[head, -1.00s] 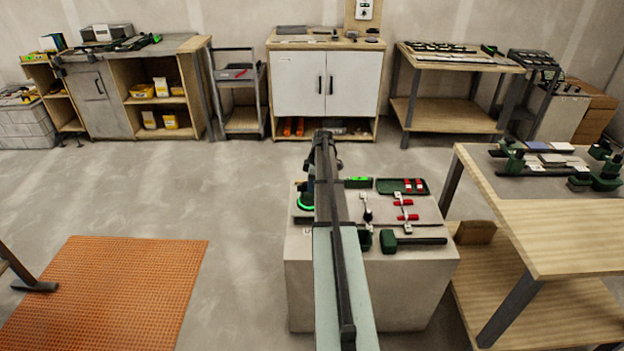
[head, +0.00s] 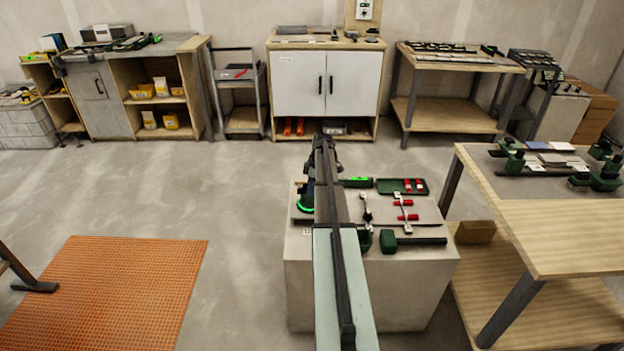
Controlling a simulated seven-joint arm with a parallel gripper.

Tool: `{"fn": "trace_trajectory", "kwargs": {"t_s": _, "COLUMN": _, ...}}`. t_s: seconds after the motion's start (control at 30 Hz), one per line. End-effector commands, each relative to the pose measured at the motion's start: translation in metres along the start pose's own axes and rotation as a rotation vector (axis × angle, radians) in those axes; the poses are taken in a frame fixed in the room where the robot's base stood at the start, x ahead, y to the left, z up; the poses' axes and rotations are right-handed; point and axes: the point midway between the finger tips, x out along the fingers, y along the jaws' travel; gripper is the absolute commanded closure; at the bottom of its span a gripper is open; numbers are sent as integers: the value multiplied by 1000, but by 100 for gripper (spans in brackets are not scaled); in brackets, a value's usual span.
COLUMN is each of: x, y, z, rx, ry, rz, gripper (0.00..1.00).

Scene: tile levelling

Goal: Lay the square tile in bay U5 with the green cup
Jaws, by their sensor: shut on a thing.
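The green cup (head: 306,205) shows as a dark body with a bright green rim at the left of the grey block, partly behind my arm. My gripper (head: 309,187) is at the far end of the arm, just above the green cup. It is shut on the cup, though its fingers are mostly hidden. I cannot make out the square tile or bay U5. A small white label (head: 307,232) shows on the block's near left edge, too small to read.
The grey block (head: 415,285) also bears a green tray (head: 387,187) with red pieces, red-ended clamps (head: 405,203) and a dark green-handled tool (head: 420,241) on its right. A wooden bench (head: 560,230) stands close on the right. The floor left of the block is clear up to an orange mat (head: 110,290).

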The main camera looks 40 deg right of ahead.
Motion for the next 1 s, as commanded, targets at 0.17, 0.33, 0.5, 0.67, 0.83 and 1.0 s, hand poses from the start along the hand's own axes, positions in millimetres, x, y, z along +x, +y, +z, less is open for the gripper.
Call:
{"fn": "trace_trajectory", "kwargs": {"t_s": 0.17, "x": 3, "y": 0, "z": 0, "rx": 0, "ry": 1, "rz": 1, "gripper": 100}}
{"fn": "trace_trajectory", "kwargs": {"t_s": 0.33, "x": 6, "y": 0, "z": 1, "rx": 0, "ry": 1, "rz": 1, "gripper": 100}}
{"fn": "trace_trajectory", "kwargs": {"t_s": 0.5, "x": 9, "y": 0, "z": 2, "rx": 0, "ry": 1, "rz": 2, "gripper": 100}}
{"fn": "trace_trajectory", "kwargs": {"t_s": 0.67, "x": 12, "y": 0, "z": 2, "rx": 0, "ry": 1, "rz": 2, "gripper": 100}}
{"fn": "trace_trajectory", "kwargs": {"t_s": 0.83, "x": 15, "y": 0, "z": 3, "rx": 0, "ry": 1, "rz": 2, "gripper": 100}}
{"fn": "trace_trajectory", "kwargs": {"t_s": 1.0, "x": 16, "y": 0, "z": 3, "rx": 0, "ry": 1, "rz": 2, "gripper": 100}}
